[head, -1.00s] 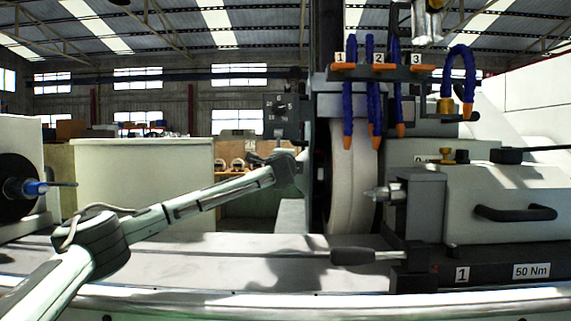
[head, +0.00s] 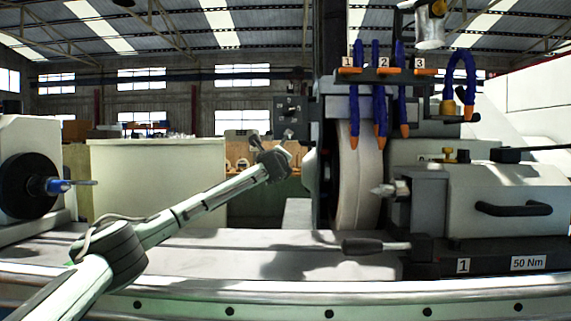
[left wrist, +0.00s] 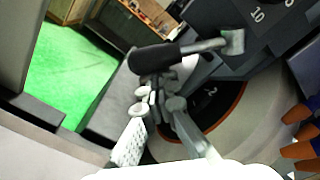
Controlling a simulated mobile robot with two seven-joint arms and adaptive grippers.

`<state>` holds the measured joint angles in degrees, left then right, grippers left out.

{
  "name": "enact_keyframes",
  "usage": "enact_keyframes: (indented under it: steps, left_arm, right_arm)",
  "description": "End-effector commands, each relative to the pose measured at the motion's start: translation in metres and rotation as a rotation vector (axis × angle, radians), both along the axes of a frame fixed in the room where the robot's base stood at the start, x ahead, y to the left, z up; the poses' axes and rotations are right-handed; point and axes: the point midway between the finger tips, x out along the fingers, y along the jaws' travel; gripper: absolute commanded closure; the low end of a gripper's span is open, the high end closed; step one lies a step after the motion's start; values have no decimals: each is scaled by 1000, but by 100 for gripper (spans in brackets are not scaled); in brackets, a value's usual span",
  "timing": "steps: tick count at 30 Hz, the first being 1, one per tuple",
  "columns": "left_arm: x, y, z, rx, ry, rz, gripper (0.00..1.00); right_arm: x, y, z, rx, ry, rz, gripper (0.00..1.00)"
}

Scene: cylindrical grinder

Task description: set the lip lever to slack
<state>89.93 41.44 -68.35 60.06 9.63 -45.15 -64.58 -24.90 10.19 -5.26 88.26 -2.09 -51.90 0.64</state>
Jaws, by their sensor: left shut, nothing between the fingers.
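A lever with a black grip and a grey metal stem (left wrist: 153,58) shows in the left wrist view, beside the dial plate; I take it for the lip lever, but no label on it is readable. My left gripper (left wrist: 157,101) is shut and empty, with its fingertips just below the black grip in that view. I cannot tell whether they touch it. In the head view my left gripper (head: 275,158) is left of the grinding wheel (head: 358,180) and below the dial plate (head: 290,117). The lever is not clear there. My right gripper is not in view.
Blue coolant hoses (head: 380,105) with orange tips hang before the wheel. The tailstock (head: 428,205) stands to the right, with another black-gripped lever (head: 362,246) low in front. The workhead (head: 30,170) is at the left. The table between is clear.

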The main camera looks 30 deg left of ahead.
Motion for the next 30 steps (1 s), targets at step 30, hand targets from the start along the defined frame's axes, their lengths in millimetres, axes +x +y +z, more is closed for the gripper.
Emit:
enact_keyframes:
  steps: [30]
  left_arm:
    - [-15, 32, 23, 284, 134, 4, 100]
  right_arm:
    - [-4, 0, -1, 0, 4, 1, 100]
